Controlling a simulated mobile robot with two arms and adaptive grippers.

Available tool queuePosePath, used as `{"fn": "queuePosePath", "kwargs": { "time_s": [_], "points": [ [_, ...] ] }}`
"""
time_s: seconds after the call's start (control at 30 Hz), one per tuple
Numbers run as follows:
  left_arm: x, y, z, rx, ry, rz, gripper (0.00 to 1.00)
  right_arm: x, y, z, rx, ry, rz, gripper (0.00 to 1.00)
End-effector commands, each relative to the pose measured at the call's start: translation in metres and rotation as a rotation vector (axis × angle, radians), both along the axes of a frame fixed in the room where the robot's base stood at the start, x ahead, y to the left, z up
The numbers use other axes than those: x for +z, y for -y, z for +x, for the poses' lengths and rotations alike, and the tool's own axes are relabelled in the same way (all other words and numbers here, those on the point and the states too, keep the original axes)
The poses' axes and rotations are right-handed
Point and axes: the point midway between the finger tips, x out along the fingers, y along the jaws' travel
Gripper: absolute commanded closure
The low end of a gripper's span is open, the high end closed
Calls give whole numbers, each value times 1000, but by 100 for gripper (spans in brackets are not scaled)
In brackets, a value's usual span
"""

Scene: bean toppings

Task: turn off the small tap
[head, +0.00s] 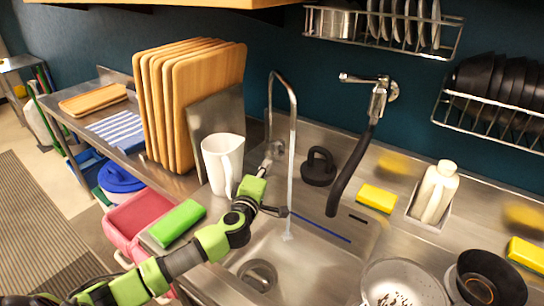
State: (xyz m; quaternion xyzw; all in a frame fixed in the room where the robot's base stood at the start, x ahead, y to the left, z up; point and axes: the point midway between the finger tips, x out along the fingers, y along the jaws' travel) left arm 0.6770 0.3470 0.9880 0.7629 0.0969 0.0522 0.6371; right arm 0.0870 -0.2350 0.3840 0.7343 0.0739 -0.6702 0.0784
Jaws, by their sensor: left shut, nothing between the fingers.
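The small tap (270,110) is a thin gooseneck spout on the sink's back left edge. A thin pale stream falls from it into the sink basin and ends in a white splash, so water appears to run. Its metal base and handle (272,150) stand just behind the white pitcher. The exact handle position is too small to tell. My right gripper is out of view.
A white pitcher (222,162) stands close left of my gripper, before upright cutting boards (195,100). A green sponge (177,223) lies on the left rim. A larger wall tap (378,100) with a black hose, a black round object (319,168) and yellow sponges (376,198) are right.

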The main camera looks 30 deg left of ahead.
Motion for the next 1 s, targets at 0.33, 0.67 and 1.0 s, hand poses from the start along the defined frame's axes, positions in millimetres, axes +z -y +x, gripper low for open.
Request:
{"fn": "queuePosePath", "kwargs": {
  "time_s": [0.33, 0.67, 1.0],
  "points": [
    [-3, -12, 55, 1, 1, -1, 100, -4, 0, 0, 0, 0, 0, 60],
    [-3, -15, 68, -1, 0, 0, 100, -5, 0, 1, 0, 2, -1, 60],
    [-3, -13, 68, 8, -1, -2, 100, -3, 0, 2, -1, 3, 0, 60]
  ]
}}
